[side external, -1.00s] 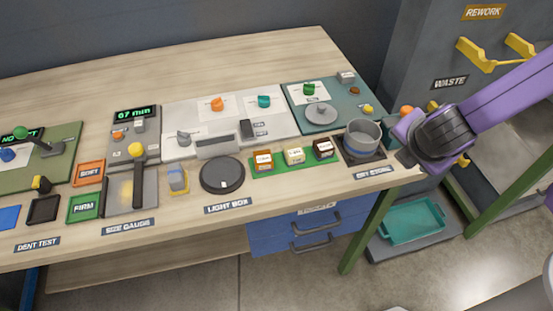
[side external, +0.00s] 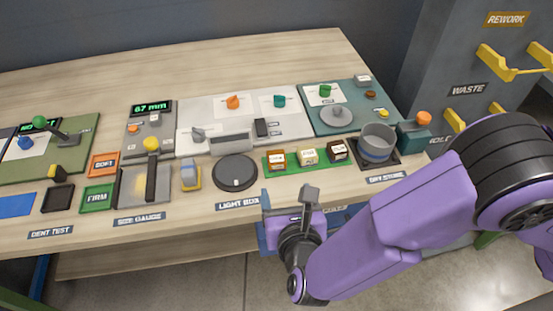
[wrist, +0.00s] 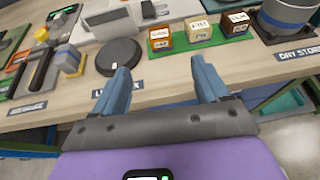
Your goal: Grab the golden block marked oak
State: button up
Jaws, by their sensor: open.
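Three small labelled blocks stand in a row on a green mat (side external: 270,168). The left one is a golden-brown block (side external: 277,160) with a pale label too small to read surely; it also shows in the wrist view (wrist: 160,38). A pale cream block (side external: 309,156) is in the middle and a dark brown block (side external: 337,151) at the right. My gripper (side external: 288,200) is in front of the bench edge, short of the blocks. In the wrist view my gripper (wrist: 160,68) is open and empty, its fingers apart below the golden-brown block.
A round black light box disc (side external: 235,172) lies left of the mat. A grey cup (side external: 376,143) stands to its right on a dark pad. Behind are a pale panel with knobs (side external: 233,101) and a teal panel (side external: 355,120). The bench's front strip is mostly clear.

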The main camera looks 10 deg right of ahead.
aim_at(278, 163)
jog(key=x, duration=1.6)
jog(key=shift+a+f, duration=0.1)
jog(key=shift+s, duration=0.1)
jog(key=c, duration=1)
